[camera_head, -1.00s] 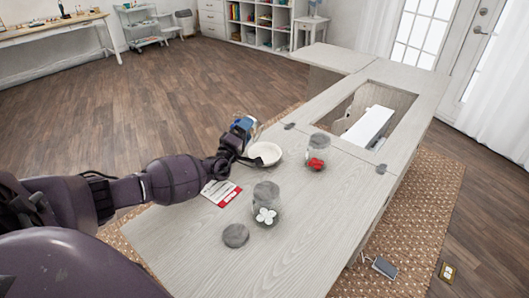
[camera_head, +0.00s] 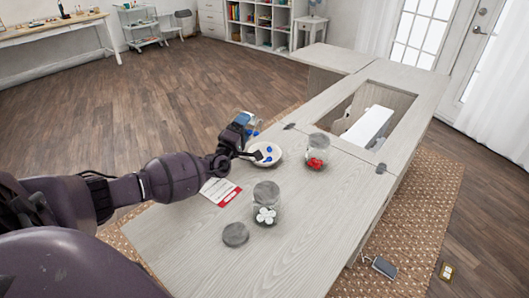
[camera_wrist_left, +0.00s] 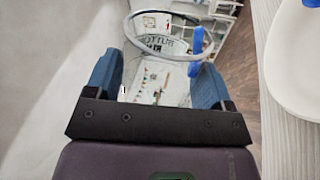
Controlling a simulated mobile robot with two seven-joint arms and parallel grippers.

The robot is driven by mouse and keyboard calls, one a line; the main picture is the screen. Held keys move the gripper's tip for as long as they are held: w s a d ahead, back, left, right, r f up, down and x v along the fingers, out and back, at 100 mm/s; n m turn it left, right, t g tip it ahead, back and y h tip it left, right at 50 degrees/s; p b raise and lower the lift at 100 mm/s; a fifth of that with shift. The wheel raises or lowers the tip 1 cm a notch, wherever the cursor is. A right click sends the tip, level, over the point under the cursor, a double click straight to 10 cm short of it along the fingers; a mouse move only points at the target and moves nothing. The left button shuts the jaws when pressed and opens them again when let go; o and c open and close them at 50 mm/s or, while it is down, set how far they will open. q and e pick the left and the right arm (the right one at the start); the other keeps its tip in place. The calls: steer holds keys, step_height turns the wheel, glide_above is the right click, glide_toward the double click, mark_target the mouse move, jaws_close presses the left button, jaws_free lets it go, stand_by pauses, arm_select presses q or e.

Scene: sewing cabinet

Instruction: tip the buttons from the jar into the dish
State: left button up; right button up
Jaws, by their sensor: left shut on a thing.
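My left gripper (camera_head: 241,124) is shut on a clear glass jar (camera_head: 251,124), held tilted just above and behind the white dish (camera_head: 274,159). Some blue shows at the jar. In the left wrist view the jar (camera_wrist_left: 163,75) sits between the two blue fingers, its round mouth facing away, with a blue button (camera_wrist_left: 196,42) at the mouth's edge. Blue buttons (camera_head: 258,155) lie in the dish. The dish's edge also shows at the right of the left wrist view (camera_wrist_left: 290,85), with a blue button (camera_wrist_left: 312,3) in it. My right gripper is not in view.
A lidded jar of red buttons (camera_head: 317,153) stands right of the dish. A lidded jar of white buttons (camera_head: 266,208) stands nearer. A loose grey lid (camera_head: 235,234) and a red-and-white card (camera_head: 220,191) lie on the cabinet top (camera_head: 300,220). An opening holds a white machine (camera_head: 369,126).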

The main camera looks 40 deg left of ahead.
arm_select(q)
steer(key=shift+s+f, duration=0.15)
steer(key=shift+f, duration=0.25)
steer(key=shift+w+r+n, duration=0.25)
steer(key=shift+n, duration=0.05)
steer(key=shift+s, duration=0.2)
steer(key=shift+f, duration=0.1)
steer(key=shift+w, duration=0.15)
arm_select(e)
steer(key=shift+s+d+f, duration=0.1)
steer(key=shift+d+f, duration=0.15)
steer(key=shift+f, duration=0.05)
arm_select(q)
steer(key=shift+d+f+m, duration=0.1)
steer(key=shift+m, duration=0.4)
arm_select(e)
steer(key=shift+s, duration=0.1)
